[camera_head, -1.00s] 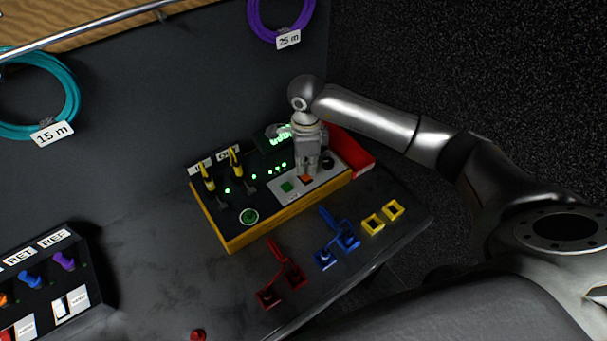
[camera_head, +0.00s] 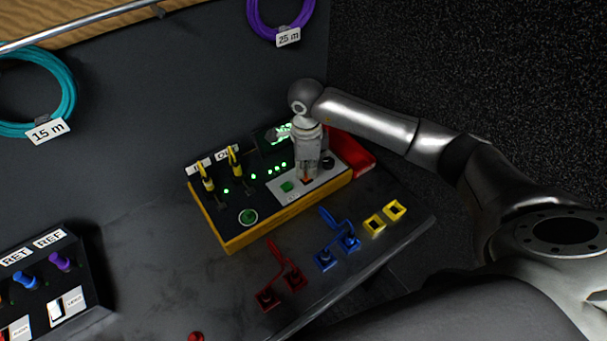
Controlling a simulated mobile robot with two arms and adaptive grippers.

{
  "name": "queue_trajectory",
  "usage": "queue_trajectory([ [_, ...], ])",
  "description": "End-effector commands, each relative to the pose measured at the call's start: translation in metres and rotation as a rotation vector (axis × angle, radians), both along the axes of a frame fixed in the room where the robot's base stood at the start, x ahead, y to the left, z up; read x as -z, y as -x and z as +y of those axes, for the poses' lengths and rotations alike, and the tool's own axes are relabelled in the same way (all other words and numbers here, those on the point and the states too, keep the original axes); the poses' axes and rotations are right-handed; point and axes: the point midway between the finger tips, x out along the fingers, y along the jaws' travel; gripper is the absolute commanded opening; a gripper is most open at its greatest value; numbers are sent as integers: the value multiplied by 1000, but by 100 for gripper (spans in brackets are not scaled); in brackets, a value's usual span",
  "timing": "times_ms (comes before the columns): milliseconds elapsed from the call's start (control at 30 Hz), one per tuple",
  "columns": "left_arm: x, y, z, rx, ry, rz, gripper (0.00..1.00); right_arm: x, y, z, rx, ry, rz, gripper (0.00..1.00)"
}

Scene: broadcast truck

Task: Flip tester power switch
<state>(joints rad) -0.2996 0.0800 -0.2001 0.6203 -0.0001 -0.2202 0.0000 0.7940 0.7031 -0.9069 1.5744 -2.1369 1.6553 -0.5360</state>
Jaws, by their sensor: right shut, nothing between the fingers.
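The tester (camera_head: 233,240) is a black box with a yellow body on the dark bench. Green lights are lit on its face, and its small display (camera_head: 283,134) glows green. My left gripper is not in view.
Red (camera_head: 281,275), blue (camera_head: 338,239) and yellow (camera_head: 384,216) connectors lie in front of the tester. A red object (camera_head: 352,152) stands behind its right end. Another panel (camera_head: 60,270) with knobs and switches sits at the lower left. Cable coils hang at the back.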

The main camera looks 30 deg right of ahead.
Motion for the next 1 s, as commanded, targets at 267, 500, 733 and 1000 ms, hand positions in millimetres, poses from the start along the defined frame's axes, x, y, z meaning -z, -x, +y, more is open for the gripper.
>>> queue_trajectory([
  [267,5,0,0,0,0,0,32,5,0,0,0,0,0,0],
  [500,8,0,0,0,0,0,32,9,0,0,0,1,1,0],
  [733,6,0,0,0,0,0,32,7,1,0,0,1,4,0],
  [1000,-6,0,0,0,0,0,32,-14,0,0,-1,0,1,0],
])
